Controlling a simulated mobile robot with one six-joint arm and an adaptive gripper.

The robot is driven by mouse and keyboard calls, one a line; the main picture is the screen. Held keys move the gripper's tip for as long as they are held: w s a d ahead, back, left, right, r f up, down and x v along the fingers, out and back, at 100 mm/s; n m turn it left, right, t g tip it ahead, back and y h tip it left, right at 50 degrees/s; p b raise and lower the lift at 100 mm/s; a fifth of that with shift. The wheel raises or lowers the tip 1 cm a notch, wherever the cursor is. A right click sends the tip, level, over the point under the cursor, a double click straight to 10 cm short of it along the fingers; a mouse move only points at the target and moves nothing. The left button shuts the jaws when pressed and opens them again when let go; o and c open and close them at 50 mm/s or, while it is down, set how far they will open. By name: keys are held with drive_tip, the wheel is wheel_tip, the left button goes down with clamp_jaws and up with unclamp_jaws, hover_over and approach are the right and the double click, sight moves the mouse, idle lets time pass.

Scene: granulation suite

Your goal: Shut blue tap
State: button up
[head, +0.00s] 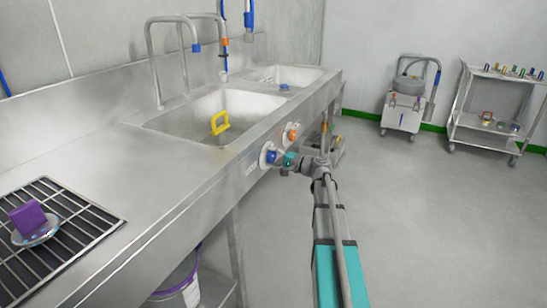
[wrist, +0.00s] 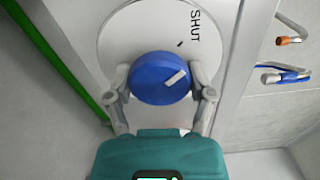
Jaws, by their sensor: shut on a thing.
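The blue tap (wrist: 160,80) is a round blue knob with a white pointer bar, on a white dial plate (wrist: 120,40) marked SHUT. In the wrist view the pointer is aimed right and slightly up, turned away from the short black tick beside the word SHUT. In the head view the blue tap (head: 271,157) is on the sink's front panel. My gripper (wrist: 160,88) has one finger on each side of the knob and is shut on it. In the head view my gripper (head: 279,158) is at the panel, its teal palm partly hiding the fingers.
An orange tap (head: 292,135) is close by on the same panel. The steel sink (head: 170,115) holds a yellow frame-shaped thing (head: 220,123). A purple block (head: 30,219) is on the drain rack at left. A trolley (head: 492,130) stands far right; the floor between is clear.

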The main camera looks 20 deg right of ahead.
drive_tip(key=shift+w+d+n, duration=0.1)
drive_tip(key=shift+w+n, duration=0.05)
drive_tip(key=shift+n, duration=0.35)
drive_tip(key=o, duration=1.1)
drive_tip(key=shift+s, duration=0.2)
drive_tip(key=shift+s+d, duration=0.4)
drive_tip(key=shift+s, duration=0.2)
drive_tip(key=v, duration=1)
